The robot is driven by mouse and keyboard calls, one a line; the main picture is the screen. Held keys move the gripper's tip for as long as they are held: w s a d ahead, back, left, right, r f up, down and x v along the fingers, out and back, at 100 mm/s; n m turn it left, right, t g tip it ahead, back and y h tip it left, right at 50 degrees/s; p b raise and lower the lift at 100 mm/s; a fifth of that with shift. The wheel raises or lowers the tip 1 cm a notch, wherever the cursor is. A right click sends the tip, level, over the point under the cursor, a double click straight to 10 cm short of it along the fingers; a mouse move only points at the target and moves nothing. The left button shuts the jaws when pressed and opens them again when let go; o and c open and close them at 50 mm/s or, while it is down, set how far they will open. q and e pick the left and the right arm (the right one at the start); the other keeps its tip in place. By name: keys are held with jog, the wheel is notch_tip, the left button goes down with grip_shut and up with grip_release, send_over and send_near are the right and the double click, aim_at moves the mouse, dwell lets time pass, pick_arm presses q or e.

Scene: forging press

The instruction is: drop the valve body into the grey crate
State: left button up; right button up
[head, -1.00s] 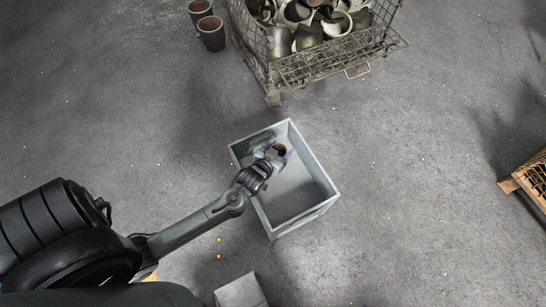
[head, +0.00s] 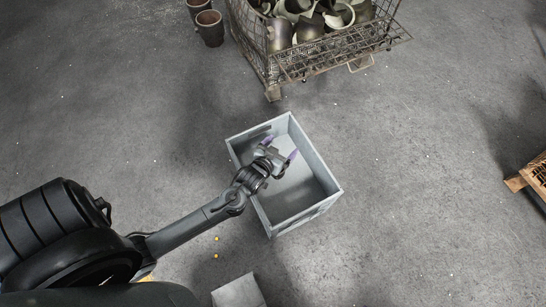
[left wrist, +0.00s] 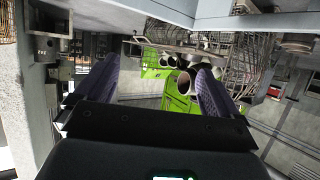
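The grey crate (head: 328,172) stands open on the floor in the middle of the head view. My left gripper (head: 280,149) is over the crate's opening, towards its far left side. Its two purple-tipped fingers are spread, and no part shows between them in the head view. In the left wrist view the fingers (left wrist: 155,92) are also apart. A brownish open-ended round piece (left wrist: 184,83) shows between them there; I cannot tell whether it is the valve body or something farther off. No valve body is visible inside the crate; my gripper and the near wall hide part of it. My right gripper is not in view.
A wire mesh basket (head: 285,72) full of metal parts stands beyond the crate. Rusty pots (head: 210,28) stand at the upper left. A wooden pallet (head: 527,178) is at the right edge, and a grey box (head: 239,292) is at the bottom. The floor right of the crate is clear.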

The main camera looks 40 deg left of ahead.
pick_arm(q)
jog(key=shift+s, duration=0.1)
jog(key=p+v, duration=0.6)
jog(key=v, duration=0.4)
jog(key=shift+s, duration=0.35)
jog(key=shift+r, duration=0.15)
